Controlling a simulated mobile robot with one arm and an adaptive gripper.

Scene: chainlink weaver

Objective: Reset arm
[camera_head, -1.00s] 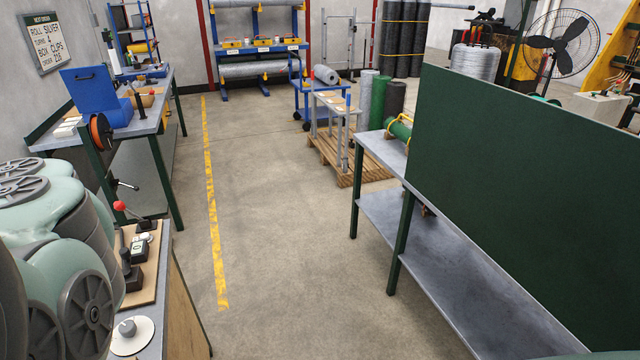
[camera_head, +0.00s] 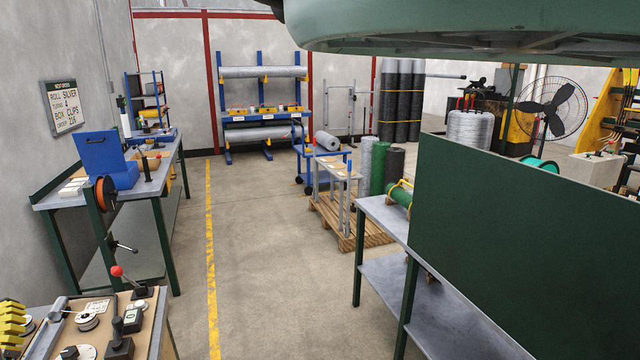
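My gripper is not in view. What the gripper holds, if anything, cannot be seen.
A bench with a red-knobbed lever (camera_head: 117,271) is at the lower left. A workbench with a blue box (camera_head: 100,152) stands behind it. A grey shelf table (camera_head: 385,212) and a dark green panel (camera_head: 530,240) are on the right. The floor between (camera_head: 270,260) is clear.

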